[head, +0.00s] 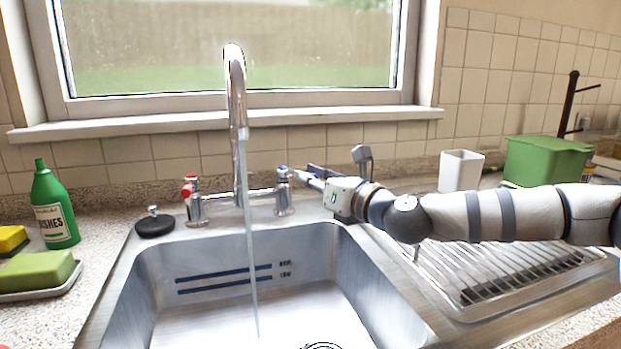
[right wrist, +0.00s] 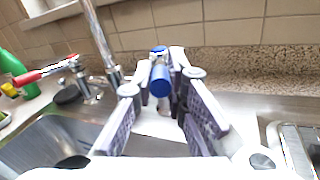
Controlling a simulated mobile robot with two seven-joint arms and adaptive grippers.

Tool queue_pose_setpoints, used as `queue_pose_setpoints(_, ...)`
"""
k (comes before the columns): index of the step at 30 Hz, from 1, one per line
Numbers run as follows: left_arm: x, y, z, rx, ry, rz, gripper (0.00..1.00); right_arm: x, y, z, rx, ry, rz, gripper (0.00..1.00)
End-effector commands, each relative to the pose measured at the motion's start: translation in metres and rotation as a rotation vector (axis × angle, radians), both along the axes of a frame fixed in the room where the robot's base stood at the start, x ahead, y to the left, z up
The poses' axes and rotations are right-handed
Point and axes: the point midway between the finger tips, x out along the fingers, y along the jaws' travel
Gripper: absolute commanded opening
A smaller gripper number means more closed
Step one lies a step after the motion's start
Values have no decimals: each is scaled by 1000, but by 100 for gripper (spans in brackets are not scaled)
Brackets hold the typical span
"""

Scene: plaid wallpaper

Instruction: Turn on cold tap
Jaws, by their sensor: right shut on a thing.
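The cold tap (head: 283,190), with its blue-marked top, stands right of the tall chrome spout (head: 237,110). In the right wrist view the blue handle of the cold tap (right wrist: 160,78) lies between the fingertips. My right gripper (head: 300,174) reaches in from the right and is shut on the cold tap handle; its fingers also show in the right wrist view (right wrist: 161,88). A thin stream of water (head: 251,270) runs from the spout into the sink. The red-marked hot tap (head: 192,195) stands left of the spout. My left gripper is not in view.
The steel sink basin (head: 225,255) is below the taps. A black plug (head: 155,226), green soap bottle (head: 52,210) and sponge (head: 38,270) are on the left. A drying rack (head: 500,270), white cup (head: 460,170) and green box (head: 545,160) are on the right.

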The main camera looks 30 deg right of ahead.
Motion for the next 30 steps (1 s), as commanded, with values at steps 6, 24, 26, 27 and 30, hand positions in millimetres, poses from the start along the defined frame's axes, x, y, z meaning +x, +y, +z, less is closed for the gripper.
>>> queue_pose_setpoints(6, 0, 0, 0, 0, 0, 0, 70, 0, -1, 2, -1, -3, -4, 34)
queue_pose_setpoints(24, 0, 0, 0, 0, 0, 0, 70, -66, -6, 2, 12, -4, -4, 34)
queue_pose_setpoints(26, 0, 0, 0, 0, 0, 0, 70, -79, -7, 1, 12, -4, -4, 34)
queue_pose_setpoints(27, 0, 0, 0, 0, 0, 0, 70, -88, -7, 1, 11, -4, -4, 34)
queue_pose_setpoints(30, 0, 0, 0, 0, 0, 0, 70, -105, -8, 0, 9, -2, -3, 34)
